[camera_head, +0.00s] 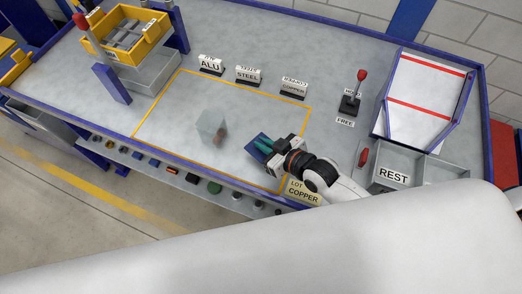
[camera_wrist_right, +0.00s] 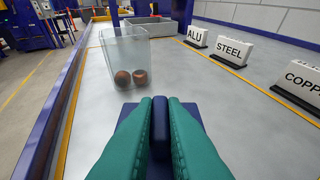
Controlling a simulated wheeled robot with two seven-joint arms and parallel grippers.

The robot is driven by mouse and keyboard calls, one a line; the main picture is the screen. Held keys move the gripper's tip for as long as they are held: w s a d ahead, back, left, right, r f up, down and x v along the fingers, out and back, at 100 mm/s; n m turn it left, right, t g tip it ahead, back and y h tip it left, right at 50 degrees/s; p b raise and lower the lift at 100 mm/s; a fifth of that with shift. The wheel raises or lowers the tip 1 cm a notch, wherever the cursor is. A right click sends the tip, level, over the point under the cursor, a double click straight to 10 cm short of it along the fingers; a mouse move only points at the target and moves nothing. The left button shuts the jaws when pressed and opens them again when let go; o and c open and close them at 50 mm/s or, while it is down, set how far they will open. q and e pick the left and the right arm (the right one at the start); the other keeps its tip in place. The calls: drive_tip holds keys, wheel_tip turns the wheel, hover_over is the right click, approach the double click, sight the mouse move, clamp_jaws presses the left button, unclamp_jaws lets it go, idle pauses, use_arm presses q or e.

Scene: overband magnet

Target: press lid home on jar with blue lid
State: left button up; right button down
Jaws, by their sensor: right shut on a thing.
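The clear, square-sided jar (camera_head: 210,126) stands inside the yellow outline on the table, with brown round pieces low inside it. In the right wrist view the jar (camera_wrist_right: 126,55) stands ahead and a little left, its top open, with two brown balls (camera_wrist_right: 131,77) at its bottom. My right gripper (camera_head: 264,145) is to the right of the jar, apart from it. Its teal fingers (camera_wrist_right: 160,125) are shut on the upright grip of the blue lid (camera_wrist_right: 160,108). The lid's flat plate (camera_head: 256,140) shows beside the fingers in the head view. My left gripper is not in view.
Signs ALU (camera_head: 210,64), STEEL (camera_head: 248,75) and COPPER (camera_head: 293,87) stand behind the outlined area. A red-knobbed lever (camera_head: 350,102), a white chute (camera_head: 424,95) and a grey REST tray (camera_head: 393,176) are at right. A yellow bin (camera_head: 125,34) is at back left.

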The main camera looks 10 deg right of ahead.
drive_tip(key=shift+r+p, duration=1)
drive_tip(key=shift+r, duration=0.1)
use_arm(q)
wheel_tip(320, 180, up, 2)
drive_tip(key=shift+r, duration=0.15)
